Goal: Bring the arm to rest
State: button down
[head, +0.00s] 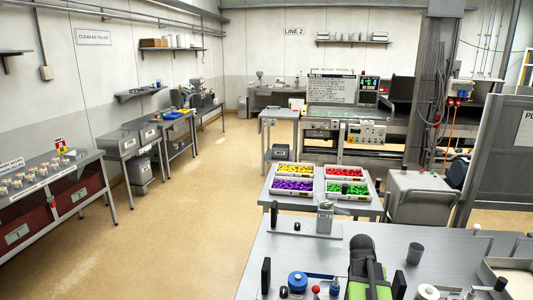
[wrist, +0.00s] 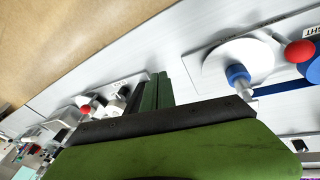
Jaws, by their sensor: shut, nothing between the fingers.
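My gripper (wrist: 156,92) shows in the wrist view as two narrow green fingers beyond a black bar and a wide green body. The fingers lie side by side with no visible gap and hold nothing. They are over a light grey bench top (wrist: 110,65). In the head view a green and black part of my arm (head: 368,262) stands over the near bench at the lower right. The fingertips cannot be made out there.
In the wrist view a white disc with a blue knob (wrist: 237,73) and a red ball (wrist: 299,51) lie right of the fingers. The head view shows a blue round part (head: 297,281) on the near bench and trays of coloured pieces (head: 294,186) beyond. The left floor is clear.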

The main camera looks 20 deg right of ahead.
jog(key=w+a+f+n+b, duration=0.1)
jog(key=w+a, duration=0.1)
jog(key=a, duration=0.5)
jog(key=w+a+f+n+y+b, duration=0.1)
jog(key=w+a+f+n, duration=0.1)
jog(key=a, duration=0.6)
jog(key=w+a+f+n+y+b, duration=0.1)
jog(key=w+a+f+n, duration=0.1)
jog(key=a, duration=0.5)
jog(key=shift+a+t, duration=0.3)
jog(key=shift+a, duration=0.05)
jog(key=s+a+f+n+y+b, duration=0.1)
jog(key=a+n, duration=0.2)
jog(key=a, duration=1.2)
jog(key=shift+a+f+n+y, duration=0.25)
jog(key=shift+a+n+y, duration=0.05)
